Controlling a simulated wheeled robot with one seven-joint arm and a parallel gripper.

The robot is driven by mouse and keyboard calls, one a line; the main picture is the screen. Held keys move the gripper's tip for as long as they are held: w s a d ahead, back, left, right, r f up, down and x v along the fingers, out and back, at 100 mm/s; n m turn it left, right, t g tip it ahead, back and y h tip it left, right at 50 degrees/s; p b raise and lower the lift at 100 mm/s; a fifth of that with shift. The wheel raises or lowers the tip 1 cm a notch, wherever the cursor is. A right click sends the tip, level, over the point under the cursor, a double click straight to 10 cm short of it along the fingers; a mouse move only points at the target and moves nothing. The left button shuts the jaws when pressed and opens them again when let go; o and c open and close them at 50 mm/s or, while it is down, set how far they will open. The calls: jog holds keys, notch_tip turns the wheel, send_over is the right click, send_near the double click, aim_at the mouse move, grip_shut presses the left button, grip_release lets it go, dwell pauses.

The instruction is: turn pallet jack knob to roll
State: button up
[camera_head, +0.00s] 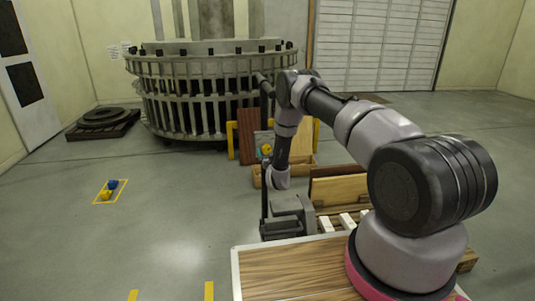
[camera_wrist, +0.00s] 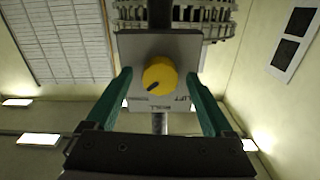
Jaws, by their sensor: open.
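The yellow round knob (camera_wrist: 160,76) sits on a grey plate (camera_wrist: 135,48) on the pallet jack's upright handle. A dark pointer mark on the knob points to the lower left in the wrist view. Lettering that seems to read LIFT is at the plate's lower right; another word below the knob is hard to read. My gripper (camera_wrist: 158,78) is open, with one green finger on each side of the knob and a gap to it on both sides. In the head view the knob (camera_head: 266,150) is small beside my wrist, and the fingers are hard to make out.
The grey pallet jack body (camera_head: 291,218) stands below, beside a slatted pallet (camera_head: 345,222) with wooden boards (camera_head: 338,190). A large round caged turret structure (camera_head: 210,90) stands behind. A wood-topped surface (camera_head: 290,268) is in front. The floor at left is mostly clear.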

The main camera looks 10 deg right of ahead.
jog(key=c, duration=1.4)
jog(key=shift+o, duration=0.2)
jog(key=shift+n, duration=0.3)
jog(key=n, duration=0.4)
jog(key=shift+n, duration=2.6)
jog(key=o, duration=1.4)
jog(key=shift+c, duration=0.2)
